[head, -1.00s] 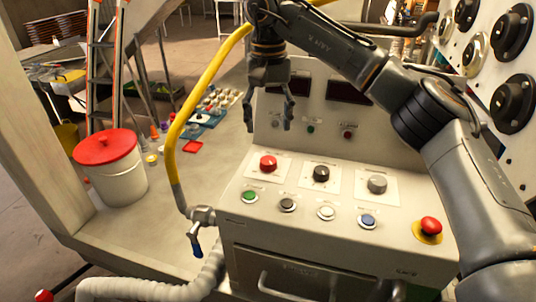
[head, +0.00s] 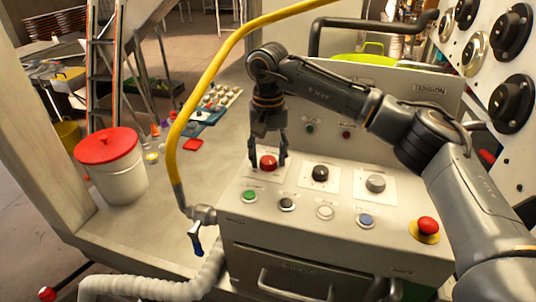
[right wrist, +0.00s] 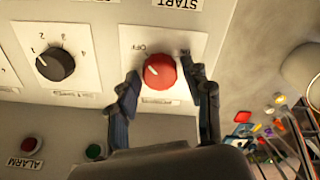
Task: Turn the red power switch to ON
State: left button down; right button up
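The red power switch (head: 268,162) is a round knob on a white plate, at the left of the upper row on the press console (head: 330,235). In the right wrist view the red knob (right wrist: 159,71) has a white mark that points toward the printed OFF label. My right gripper (head: 267,163) reaches down from above, its fingers on either side of the knob. In the right wrist view, small gaps show between the fingers (right wrist: 161,68) and the knob, so it is open around it. My left gripper is out of view.
A black selector knob (head: 320,173) and a grey knob (head: 376,183) sit to the right. Below are green (head: 249,196), black, white and blue buttons. A red emergency button (head: 428,224) is at the right. A yellow hose (head: 203,85) arches close on the left.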

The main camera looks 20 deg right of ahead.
jog(key=c, duration=0.7)
jog(key=m, duration=0.4)
jog(key=shift+m+b, duration=0.4)
jog(key=m, duration=0.4)
jog(key=m+b, duration=0.1)
jog(key=m, duration=0.4)
jog(key=shift+m, duration=2.2)
jog(key=o, duration=1.2)
